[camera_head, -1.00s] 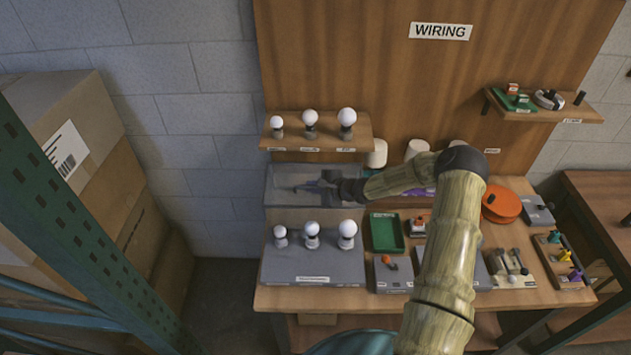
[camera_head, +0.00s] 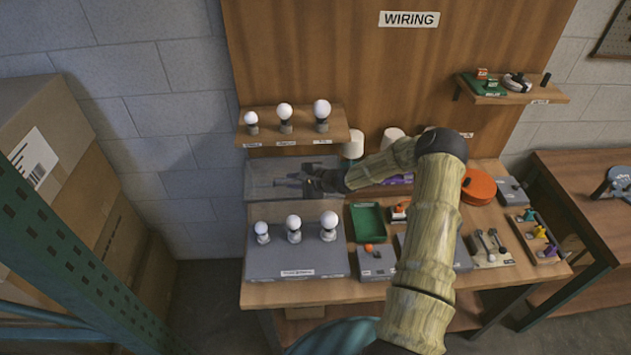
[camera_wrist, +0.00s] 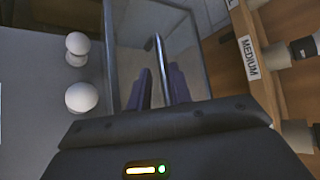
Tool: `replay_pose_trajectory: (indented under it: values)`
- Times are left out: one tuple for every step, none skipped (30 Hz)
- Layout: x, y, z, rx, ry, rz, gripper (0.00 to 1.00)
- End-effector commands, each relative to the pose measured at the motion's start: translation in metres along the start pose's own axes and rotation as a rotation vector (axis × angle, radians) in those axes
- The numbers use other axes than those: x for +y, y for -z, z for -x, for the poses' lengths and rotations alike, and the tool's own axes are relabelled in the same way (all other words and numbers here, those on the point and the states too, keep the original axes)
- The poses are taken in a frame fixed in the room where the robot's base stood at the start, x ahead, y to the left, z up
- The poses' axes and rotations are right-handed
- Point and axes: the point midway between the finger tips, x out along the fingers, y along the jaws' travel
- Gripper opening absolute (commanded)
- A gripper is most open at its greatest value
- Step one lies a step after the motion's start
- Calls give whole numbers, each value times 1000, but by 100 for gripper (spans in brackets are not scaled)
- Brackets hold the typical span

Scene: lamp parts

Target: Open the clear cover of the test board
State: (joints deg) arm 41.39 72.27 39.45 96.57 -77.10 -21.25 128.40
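The test board (camera_head: 292,268) is a grey slab on the bench with three white bulbs standing in a row on it. Its clear cover (camera_head: 262,182) stands raised along the board's back edge, and shows as a see-through panel in the wrist view (camera_wrist: 196,72). My gripper (camera_head: 288,181) is at the cover, right of its middle in the head view. In the wrist view its two dark purple fingers (camera_wrist: 162,85) stand a little apart, with a thin metal bar (camera_wrist: 157,55) between them. The bar looks close to the right finger; a gap shows on the left.
A shelf (camera_head: 300,138) with three bulbs is just above the cover; its "MEDIUM" label (camera_wrist: 249,57) shows close by in the wrist view. A green tray (camera_head: 368,222) and small parts lie right of the board. A green rack post (camera_head: 70,250) and boxes stand left.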

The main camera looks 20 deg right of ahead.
Motion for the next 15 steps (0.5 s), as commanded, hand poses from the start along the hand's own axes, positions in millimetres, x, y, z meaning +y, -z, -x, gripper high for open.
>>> replay_pose_trajectory:
  values:
    - [2,3,7,4,0,0,20]
    - [2,3,12,4,0,1,20]
    - [2,3,19,4,0,1,20]
    - [2,3,25,4,1,1,20]
    - [2,3,31,4,1,1,20]
    - [2,3,39,3,0,0,20]
    - [2,2,45,3,0,2,20]
    - [2,2,52,3,1,1,20]
    - [1,1,60,2,1,2,20]
    - [1,1,66,2,0,1,20]
    - [1,1,72,3,1,2,20]
    - [1,1,80,3,0,2,20]
    - [0,1,87,3,1,3,20]
    - [0,1,92,2,1,3,20]
    - [0,0,101,2,1,2,20]
